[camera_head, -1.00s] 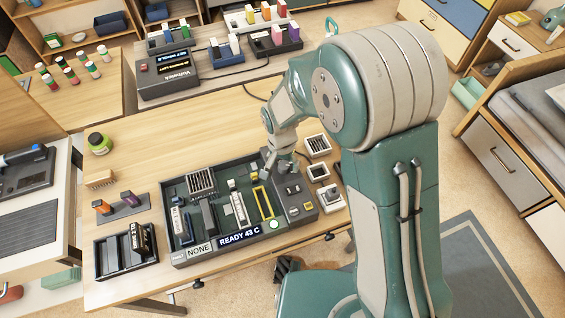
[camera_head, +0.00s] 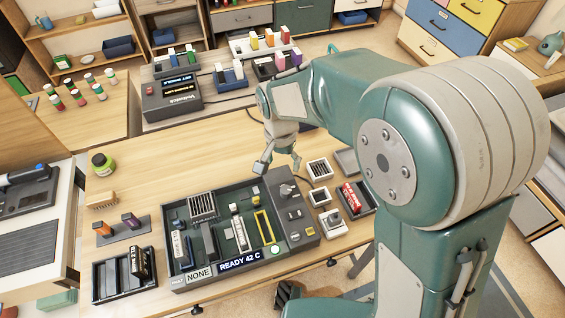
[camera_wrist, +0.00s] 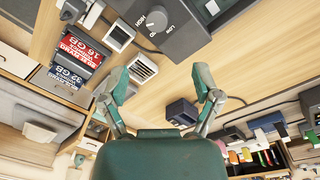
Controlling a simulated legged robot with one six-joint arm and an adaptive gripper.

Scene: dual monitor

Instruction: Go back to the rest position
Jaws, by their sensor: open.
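My gripper (camera_head: 277,166) hangs above the wooden table (camera_head: 150,186), just behind the right part of the dark device case. It is open and empty.
A slotted rack (camera_head: 124,290) stands front left, with a green jar (camera_head: 103,163) behind.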

